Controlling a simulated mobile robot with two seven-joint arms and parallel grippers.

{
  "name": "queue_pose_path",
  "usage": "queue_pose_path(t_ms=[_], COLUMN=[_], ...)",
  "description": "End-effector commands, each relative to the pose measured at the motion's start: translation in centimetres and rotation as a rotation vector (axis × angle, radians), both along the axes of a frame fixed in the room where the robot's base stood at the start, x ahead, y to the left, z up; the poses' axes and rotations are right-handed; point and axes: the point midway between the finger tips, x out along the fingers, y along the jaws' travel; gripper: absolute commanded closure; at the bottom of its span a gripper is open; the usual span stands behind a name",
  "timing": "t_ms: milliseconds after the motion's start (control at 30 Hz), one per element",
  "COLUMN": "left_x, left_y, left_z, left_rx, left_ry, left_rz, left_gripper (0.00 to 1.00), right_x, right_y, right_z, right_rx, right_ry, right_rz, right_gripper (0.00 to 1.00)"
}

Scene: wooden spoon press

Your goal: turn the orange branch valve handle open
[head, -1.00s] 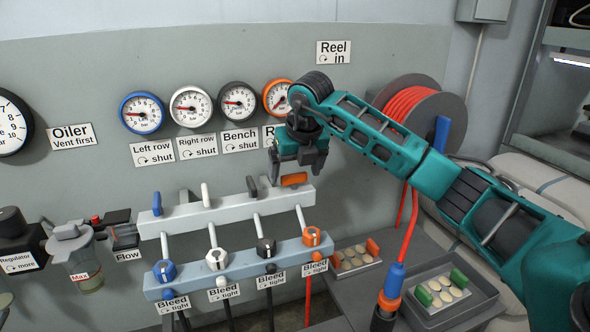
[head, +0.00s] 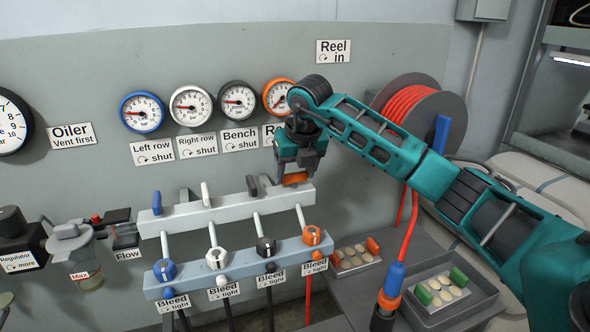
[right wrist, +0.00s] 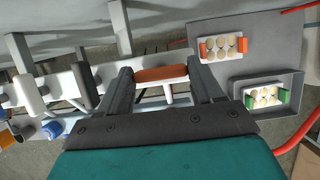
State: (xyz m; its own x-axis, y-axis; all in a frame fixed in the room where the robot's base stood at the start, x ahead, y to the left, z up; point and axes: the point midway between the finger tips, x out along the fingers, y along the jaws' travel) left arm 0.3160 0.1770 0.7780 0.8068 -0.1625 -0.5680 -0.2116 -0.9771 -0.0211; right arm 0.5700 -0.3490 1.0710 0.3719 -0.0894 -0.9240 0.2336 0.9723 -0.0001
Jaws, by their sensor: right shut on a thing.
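The orange branch valve handle (head: 295,178) sits at the right end of the white upper rail (head: 228,212) and lies along the rail. In the right wrist view, the orange handle (right wrist: 160,73) spans the gap between my two fingers. My right gripper (head: 295,174) is shut on this handle from above, with a finger at each end. The fingers partly hide the handle in the head view. My left gripper is out of view.
Blue (head: 157,203), white (head: 206,194) and black (head: 252,187) handles stand left on the same rail. Bleed knobs line the lower blue rail (head: 240,262). Gauges (head: 238,101) are on the panel behind. Trays (head: 440,301) and a hose reel (head: 428,118) are at right.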

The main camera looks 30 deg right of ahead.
Motion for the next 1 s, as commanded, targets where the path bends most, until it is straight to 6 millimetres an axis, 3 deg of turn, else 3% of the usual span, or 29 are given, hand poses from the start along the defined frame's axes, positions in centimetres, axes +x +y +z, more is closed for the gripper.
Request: queue_pose_path(t_ms=[467, 1000], left_x=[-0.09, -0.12], left_y=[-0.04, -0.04], left_z=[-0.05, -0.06], left_rx=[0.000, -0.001], left_ry=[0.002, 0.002], left_rz=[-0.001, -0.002], left_gripper=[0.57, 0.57], right_x=[-0.02, 0.08], right_y=[-0.20, -0.47], right_z=[0.11, 0.13], right_rx=[0.001, 0.003], right_ry=[-0.001, -0.003], right_rz=[0.137, 0.628], right_gripper=[0.65, 0.65])
